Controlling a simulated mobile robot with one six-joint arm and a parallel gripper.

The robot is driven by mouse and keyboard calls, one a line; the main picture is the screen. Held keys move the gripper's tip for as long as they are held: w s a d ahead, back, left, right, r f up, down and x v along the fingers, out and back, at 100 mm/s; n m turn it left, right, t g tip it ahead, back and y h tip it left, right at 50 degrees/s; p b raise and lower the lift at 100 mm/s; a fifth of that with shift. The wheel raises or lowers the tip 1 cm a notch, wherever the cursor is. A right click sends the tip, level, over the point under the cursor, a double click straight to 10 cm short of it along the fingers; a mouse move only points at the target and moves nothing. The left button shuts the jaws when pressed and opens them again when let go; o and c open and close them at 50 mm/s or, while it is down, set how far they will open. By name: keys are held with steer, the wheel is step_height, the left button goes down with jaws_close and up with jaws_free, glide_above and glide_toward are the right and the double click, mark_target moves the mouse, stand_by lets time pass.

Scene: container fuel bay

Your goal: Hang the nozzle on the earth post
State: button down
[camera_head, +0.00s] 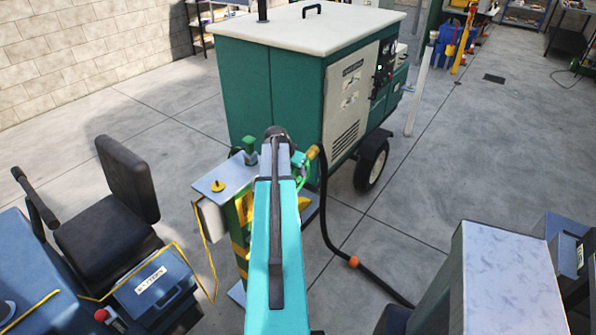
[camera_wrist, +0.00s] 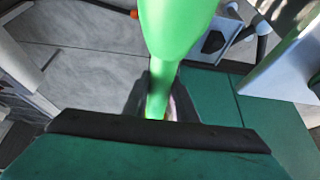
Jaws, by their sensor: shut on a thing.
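The nozzle (camera_wrist: 177,28) is bright green and fills the upper middle of the wrist view. My gripper (camera_wrist: 160,103) is shut on its narrow part, between two dark fingers. In the head view my arm hides most of the nozzle and gripper; a little bright green (camera_head: 304,183) shows beside the arm. A black hose (camera_head: 325,205) runs from a brass-coloured coupling (camera_head: 313,152) there down to the floor. The earth post (camera_head: 238,268), green with yellow-black stripes, stands left of and partly behind my arm. I cannot tell whether the nozzle touches it.
A grey top plate (camera_head: 208,184) with a yellow knob sits by the post, and a yellow cable hangs from it. A green generator (camera_head: 297,95) on wheels stands close behind. A black seat (camera_head: 103,215) and blue case (camera_head: 155,290) are at left. Open floor (camera_head: 400,215) lies right.

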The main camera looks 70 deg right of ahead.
mark_target(298, 188)
steer(key=shift+f, duration=0.1)
stand_by(0.3)
steer(key=shift+f+b, duration=0.9)
steer(key=shift+f, duration=0.55)
steer(key=shift+f+b, duration=1.65)
steer(key=shift+f, duration=0.55)
steer(key=c, duration=1.4)
jaws_free()
steer(key=shift+o, duration=0.2)
steer(key=shift+a, duration=0.1)
